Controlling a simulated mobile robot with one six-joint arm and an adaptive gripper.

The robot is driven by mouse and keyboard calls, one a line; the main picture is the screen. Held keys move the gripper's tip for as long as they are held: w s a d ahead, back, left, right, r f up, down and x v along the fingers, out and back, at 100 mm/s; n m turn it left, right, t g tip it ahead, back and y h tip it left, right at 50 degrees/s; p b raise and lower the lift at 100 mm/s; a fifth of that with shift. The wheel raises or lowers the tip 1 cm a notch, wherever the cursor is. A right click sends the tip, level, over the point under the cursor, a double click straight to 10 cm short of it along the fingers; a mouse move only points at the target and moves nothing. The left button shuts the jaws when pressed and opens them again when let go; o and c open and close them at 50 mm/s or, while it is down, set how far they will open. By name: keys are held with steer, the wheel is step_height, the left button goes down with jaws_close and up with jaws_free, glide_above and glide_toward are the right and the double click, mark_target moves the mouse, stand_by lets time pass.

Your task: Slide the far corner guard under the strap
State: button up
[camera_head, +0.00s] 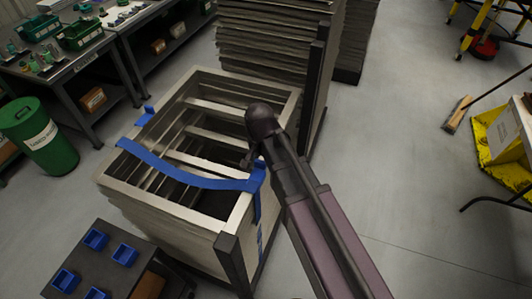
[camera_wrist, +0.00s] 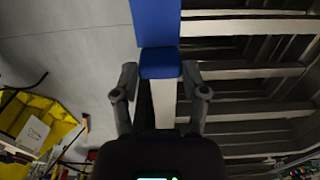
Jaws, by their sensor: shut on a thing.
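A blue strap (camera_head: 185,178) lies slack across the top of the pallet stack (camera_head: 112,184) and hangs down its right side. In the wrist view the strap (camera_wrist: 154,20) runs down from the top edge to a short blue corner guard (camera_wrist: 160,65). My gripper (camera_wrist: 160,78) is shut on this guard, with a finger on each side, at the stack's edge. The guard and strap look close together; I cannot tell whether the guard is under the strap. In the head view my arm hides the fingertips, by the stack's right side.
A dark cart (camera_head: 122,278) with several blue pieces stands at the lower left. Tall pallet stacks (camera_head: 265,48) stand behind. A green bin (camera_head: 40,138) and workbench (camera_head: 75,62) are at left.

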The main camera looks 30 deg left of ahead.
mark_target(256, 176)
steer(key=shift+s+d, duration=0.15)
steer(key=shift+s, duration=0.65)
steer(key=shift+s+d, duration=0.1)
steer(key=shift+s, duration=0.9)
steer(key=o, duration=0.9)
steer(key=shift+r, duration=0.15)
steer(key=shift+r+p, duration=2.1)
steer(key=shift+p, duration=0.2)
steer(key=shift+r, duration=0.15)
steer(key=shift+r+p, duration=1.85)
steer(key=shift+p, duration=0.15)
